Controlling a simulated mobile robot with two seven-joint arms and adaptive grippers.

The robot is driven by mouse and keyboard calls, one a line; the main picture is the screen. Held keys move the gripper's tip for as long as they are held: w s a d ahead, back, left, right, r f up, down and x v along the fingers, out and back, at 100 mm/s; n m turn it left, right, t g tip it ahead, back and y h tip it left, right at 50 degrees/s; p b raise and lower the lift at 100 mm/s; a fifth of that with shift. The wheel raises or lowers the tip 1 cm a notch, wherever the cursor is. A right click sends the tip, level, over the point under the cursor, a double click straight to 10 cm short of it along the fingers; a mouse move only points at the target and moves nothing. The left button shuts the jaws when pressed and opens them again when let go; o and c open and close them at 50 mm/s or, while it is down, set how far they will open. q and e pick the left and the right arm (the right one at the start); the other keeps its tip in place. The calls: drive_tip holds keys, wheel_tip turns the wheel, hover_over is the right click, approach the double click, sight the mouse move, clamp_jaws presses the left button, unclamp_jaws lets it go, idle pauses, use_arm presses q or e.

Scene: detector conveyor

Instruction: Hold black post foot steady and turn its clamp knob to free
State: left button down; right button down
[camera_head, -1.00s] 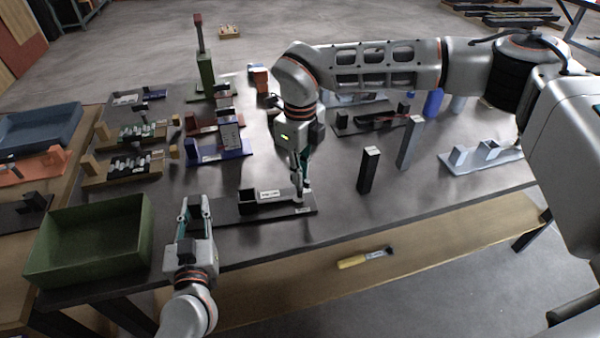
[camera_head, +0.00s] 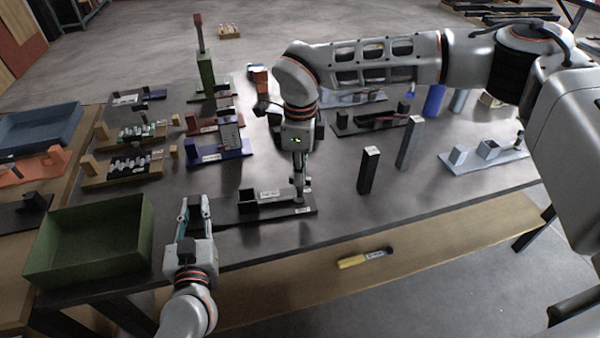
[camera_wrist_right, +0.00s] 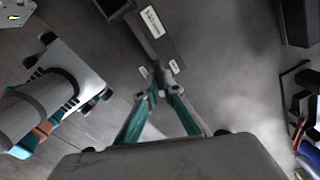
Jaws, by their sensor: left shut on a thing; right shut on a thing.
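The black post foot (camera_head: 232,213) is a flat dark plate with an open black socket block and white labels, lying on the grey bench. My left gripper (camera_head: 195,202) is at its left end, shut on the foot with its fingers a little apart. My right gripper (camera_head: 299,196) points straight down at the foot's right end, shut on the clamp knob, which its fingertips mostly hide. In the right wrist view my right fingertips (camera_wrist_right: 160,84) close in at the end of the foot (camera_wrist_right: 172,48), beside a small white label.
A green bin (camera_head: 95,243) stands on the left. A black post (camera_head: 368,170) and a grey post (camera_head: 409,143) stand upright to the right. Several fixtures sit behind. A yellow-handled tool (camera_head: 352,261) lies on the lower wooden shelf (camera_head: 440,241).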

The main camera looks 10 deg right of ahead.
drive_tip(key=shift+n, duration=1.9)
drive_tip(key=c, duration=2.2)
unclamp_jaws()
drive_tip(key=shift+r, duration=0.15)
wheel_tip(320, 180, up, 12)
drive_tip(key=shift+f, duration=0.1)
